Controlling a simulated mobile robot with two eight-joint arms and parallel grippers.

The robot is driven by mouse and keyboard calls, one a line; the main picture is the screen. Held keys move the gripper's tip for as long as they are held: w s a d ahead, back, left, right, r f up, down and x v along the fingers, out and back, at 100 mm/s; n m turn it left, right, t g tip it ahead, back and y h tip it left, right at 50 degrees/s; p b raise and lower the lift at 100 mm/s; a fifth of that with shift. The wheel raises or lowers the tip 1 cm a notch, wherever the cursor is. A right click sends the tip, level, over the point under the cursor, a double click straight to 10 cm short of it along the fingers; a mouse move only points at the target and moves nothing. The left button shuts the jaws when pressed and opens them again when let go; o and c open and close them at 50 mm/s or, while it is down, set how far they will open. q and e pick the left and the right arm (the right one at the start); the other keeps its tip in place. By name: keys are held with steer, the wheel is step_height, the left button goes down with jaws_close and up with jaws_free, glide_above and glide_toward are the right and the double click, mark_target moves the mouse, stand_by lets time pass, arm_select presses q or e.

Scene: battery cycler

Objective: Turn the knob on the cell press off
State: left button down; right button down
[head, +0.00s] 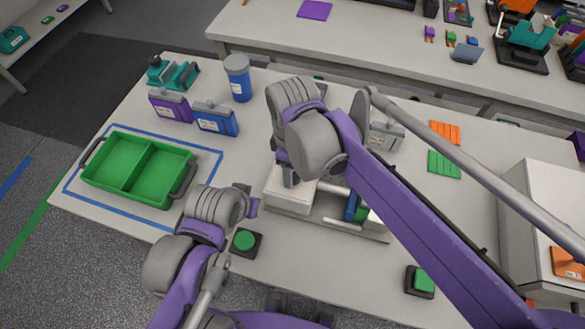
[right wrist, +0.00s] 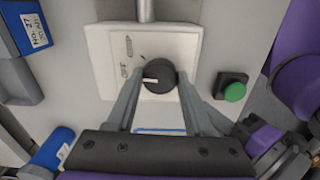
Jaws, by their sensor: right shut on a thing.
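The cell press has a white box (head: 288,198), which also shows in the right wrist view (right wrist: 105,40). Its round black knob (right wrist: 160,76) has a white pointer line aimed left in that view, near small printed labels. My right gripper (right wrist: 158,84) is shut on the knob, one finger on each side. In the head view the right gripper (head: 288,180) is over the white box, and my arm hides the knob. My left gripper (head: 250,202) is left of the press, above the table; its finger opening is not clear.
A green button on a black base (head: 244,241) is near the table's front edge, below the left gripper. A green tray (head: 128,190) sits at left. Purple (head: 170,105) and blue (head: 216,119) boxes and a blue jar (head: 238,78) stand behind. A white cabinet (head: 545,205) is at right.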

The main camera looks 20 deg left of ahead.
steer(key=shift+n, duration=0.4)
steer(key=shift+c, duration=1.4)
jaws_free()
steer(key=shift+r, duration=0.1)
step_height(320, 180, up, 11)
steer(key=shift+f+p, duration=0.2)
steer(key=shift+p, duration=0.1)
